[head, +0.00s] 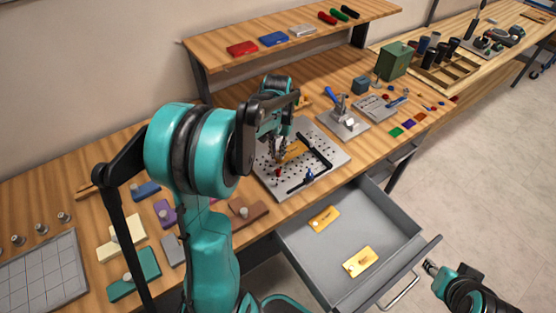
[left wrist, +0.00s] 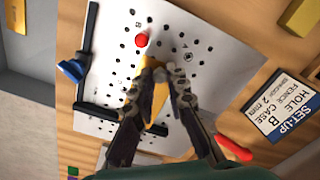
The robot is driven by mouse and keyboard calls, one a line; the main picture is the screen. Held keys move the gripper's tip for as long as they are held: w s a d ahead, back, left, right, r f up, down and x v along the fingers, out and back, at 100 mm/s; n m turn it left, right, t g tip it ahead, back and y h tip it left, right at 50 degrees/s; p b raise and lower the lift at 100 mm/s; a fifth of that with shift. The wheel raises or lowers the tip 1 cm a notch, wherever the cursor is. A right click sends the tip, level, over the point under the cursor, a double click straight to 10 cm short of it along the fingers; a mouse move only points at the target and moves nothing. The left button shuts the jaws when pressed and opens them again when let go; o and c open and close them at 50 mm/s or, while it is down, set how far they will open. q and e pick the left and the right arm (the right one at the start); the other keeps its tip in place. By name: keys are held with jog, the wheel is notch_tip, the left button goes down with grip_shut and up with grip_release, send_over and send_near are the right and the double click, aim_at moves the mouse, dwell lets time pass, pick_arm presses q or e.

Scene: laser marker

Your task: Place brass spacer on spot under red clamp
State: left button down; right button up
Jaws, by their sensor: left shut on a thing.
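My left gripper (head: 279,158) is over the perforated metal plate (head: 325,138) on the bench. In the left wrist view its fingers (left wrist: 170,75) are closed on a yellow brass piece (left wrist: 157,98), mostly hidden between them. A brass-coloured piece (head: 295,150) also shows beside the gripper in the head view. A red knob (left wrist: 141,40), likely the red clamp, stands on the plate just beyond the fingertips; it shows in the head view (head: 278,172) too. I cannot tell whether the brass piece touches the plate. My right gripper (head: 431,267) is low at the right, away from the bench.
Black bars with a blue clamp (left wrist: 71,70) edge the plate. An open grey drawer (head: 350,222) below holds two yellow labelled plates (head: 323,218). A toggle clamp (head: 342,115) stands behind the plate. A set-up card (left wrist: 283,103) lies beside it.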

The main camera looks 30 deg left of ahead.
pick_arm(q)
jog(key=shift+f+b, duration=0.8)
jog(key=shift+f, duration=1.2)
jog(key=shift+f, duration=0.2)
jog(key=c, duration=1.5)
grip_release()
jog(key=shift+r, duration=0.15)
